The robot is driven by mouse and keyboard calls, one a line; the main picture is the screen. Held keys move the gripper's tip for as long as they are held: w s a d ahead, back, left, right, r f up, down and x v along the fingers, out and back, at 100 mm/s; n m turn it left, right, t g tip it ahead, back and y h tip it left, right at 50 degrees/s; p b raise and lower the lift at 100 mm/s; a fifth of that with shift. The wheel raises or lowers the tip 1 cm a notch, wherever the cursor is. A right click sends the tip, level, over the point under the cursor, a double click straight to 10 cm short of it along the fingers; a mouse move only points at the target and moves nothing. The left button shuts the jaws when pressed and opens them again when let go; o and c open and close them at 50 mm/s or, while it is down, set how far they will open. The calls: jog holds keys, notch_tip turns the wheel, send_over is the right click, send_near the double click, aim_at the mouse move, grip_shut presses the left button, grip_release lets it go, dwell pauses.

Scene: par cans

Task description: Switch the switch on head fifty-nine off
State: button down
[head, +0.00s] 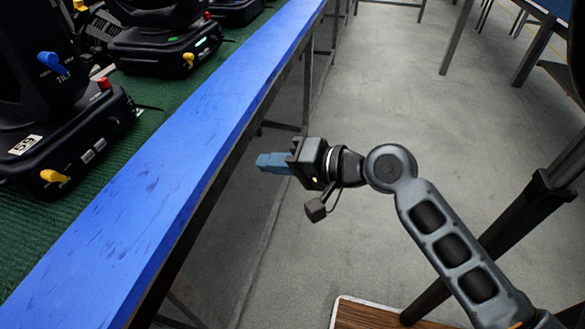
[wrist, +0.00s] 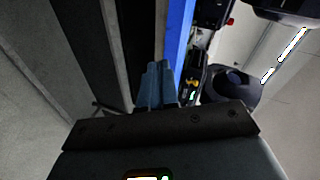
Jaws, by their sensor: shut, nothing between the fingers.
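Head fifty-nine (head: 70,140), a black moving-head light with a white "59" label (head: 25,145), stands on the green bench top at the left. A yellow lever (head: 54,177), a red part (head: 104,83) and a blue lever (head: 52,63) marked TILT show on it. I cannot tell which part is its switch or how that is set. My gripper (head: 262,162) has blue fingers, closed together and empty. It is right of the bench's blue edge, apart from the head. In the wrist view its fingers (wrist: 158,78) point away beside the blue edge.
The blue bench edge (head: 185,145) runs between my gripper and the heads. More black heads (head: 165,45) stand farther back on the green top (head: 160,90). Bare grey floor (head: 380,75) lies to the right, with table legs and a wooden surface (head: 370,315) nearby.

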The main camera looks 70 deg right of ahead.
jog(key=shift+s+a+f, duration=0.4)
jog(key=shift+s+a, duration=0.05)
jog(key=shift+s, duration=0.1)
jog(key=shift+n, duration=0.3)
jog(key=s+a+n+y, duration=0.1)
jog(key=s+a+n, duration=1.3)
jog(key=a, duration=0.3)
jog(key=shift+s+r+n+y, duration=0.3)
jog(key=shift+s+r+n, duration=0.1)
jog(key=shift+n, duration=0.3)
jog(key=c, duration=1.8)
grip_release()
